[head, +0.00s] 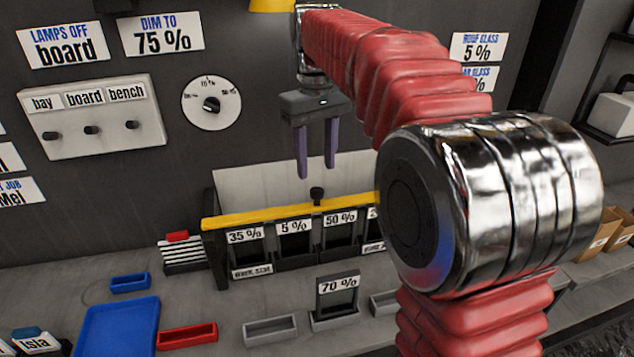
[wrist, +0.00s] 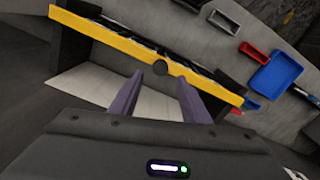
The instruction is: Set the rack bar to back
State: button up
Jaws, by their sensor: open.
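The yellow rack bar (head: 265,217) runs across the top of the dark rack (head: 219,250), just above its film cards; its right part is hidden behind my arm. A black knob (head: 316,193) stands up from the bar. My gripper (head: 316,172) is open and empty, fingers pointing down, appearing just above the knob. In the wrist view the bar (wrist: 110,40) crosses at a slant, and the knob (wrist: 160,68) shows between and just beyond the fingertips (wrist: 160,79). I cannot tell whether the fingers touch the knob.
A pale panel (head: 270,182) is behind the bar. A 70 % card (head: 338,288) stands in a holder before the rack. Blue tray (head: 118,325), red tray (head: 187,335) and grey tray (head: 270,328) lie on the bench. A switch panel (head: 92,117) and dial (head: 211,103) are on the wall.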

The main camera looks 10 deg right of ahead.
aim_at(316, 189)
notch_tip(316, 189, down, 6)
jog(key=shift+r, duration=0.1)
jog(key=shift+c, duration=0.5)
grip_shut()
dwell(0.4)
